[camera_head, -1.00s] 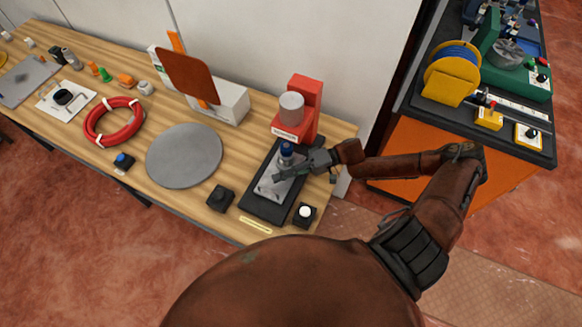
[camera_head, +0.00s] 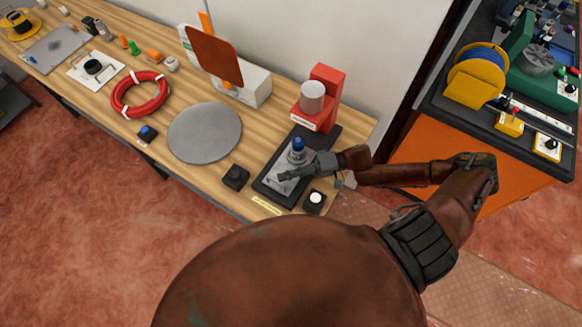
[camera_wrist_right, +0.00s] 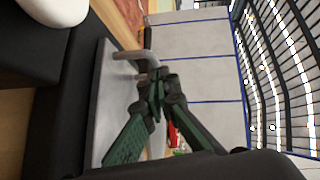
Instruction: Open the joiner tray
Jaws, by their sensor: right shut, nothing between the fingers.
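A black tray with a grey plate on it, perhaps the joiner tray (camera_head: 325,136), lies at the right end of the wooden bench. A small upright metal piece with a blue top (camera_head: 297,145) stands over its plate. My right gripper (camera_head: 284,177) is above the front part of the plate, with its fingers shut and empty. In the right wrist view the closed fingers (camera_wrist_right: 158,88) are close to a bent grey bar (camera_wrist_right: 133,55) beside a pale plate edge; I cannot tell whether they touch it. My left gripper is out of view.
A red stand with a grey cylinder (camera_head: 325,85) rises behind the tray. A black box with a white button (camera_head: 315,201) and a black block (camera_head: 236,177) sit beside it. A grey disc (camera_head: 205,132) lies to the left. An orange cabinet (camera_head: 440,150) stands right.

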